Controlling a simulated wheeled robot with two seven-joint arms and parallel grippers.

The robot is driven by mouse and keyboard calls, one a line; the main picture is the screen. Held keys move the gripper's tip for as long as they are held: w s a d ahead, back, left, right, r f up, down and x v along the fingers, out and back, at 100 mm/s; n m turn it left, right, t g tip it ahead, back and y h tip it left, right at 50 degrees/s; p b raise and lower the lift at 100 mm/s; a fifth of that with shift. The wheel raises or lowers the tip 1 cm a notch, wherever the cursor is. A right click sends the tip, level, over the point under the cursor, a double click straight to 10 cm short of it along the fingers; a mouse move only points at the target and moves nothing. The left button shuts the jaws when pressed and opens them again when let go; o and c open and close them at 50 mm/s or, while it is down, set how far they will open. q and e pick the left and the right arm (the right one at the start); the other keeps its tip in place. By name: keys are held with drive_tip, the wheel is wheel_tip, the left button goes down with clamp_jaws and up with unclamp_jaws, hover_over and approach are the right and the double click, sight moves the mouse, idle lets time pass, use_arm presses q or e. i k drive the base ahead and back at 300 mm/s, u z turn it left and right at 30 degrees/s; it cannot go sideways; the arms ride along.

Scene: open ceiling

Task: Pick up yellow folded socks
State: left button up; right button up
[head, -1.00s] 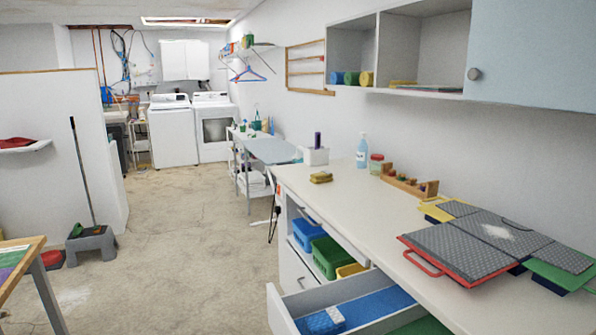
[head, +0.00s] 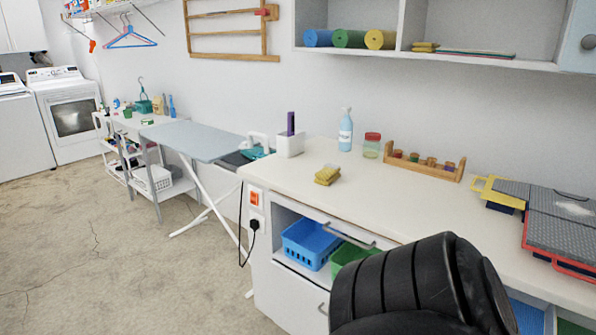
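The yellow folded socks (head: 327,175) lie as a small stack on the white countertop (head: 290,187), near its left end, in the head view. Nothing touches them. A black ribbed part of my own arm fills the lower right of the view, in front of the counter and drawers. Neither gripper shows, so I cannot see whether either holds anything.
A white box with a purple item (head: 290,143), a spray bottle (head: 345,130), a red-lidded jar (head: 371,146) and a wooden rack (head: 424,165) stand behind the socks. An ironing board (head: 190,139) is at left. A drawer is open at lower right.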

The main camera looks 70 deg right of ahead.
sight(330, 173)
drive_tip(key=z, duration=1.75)
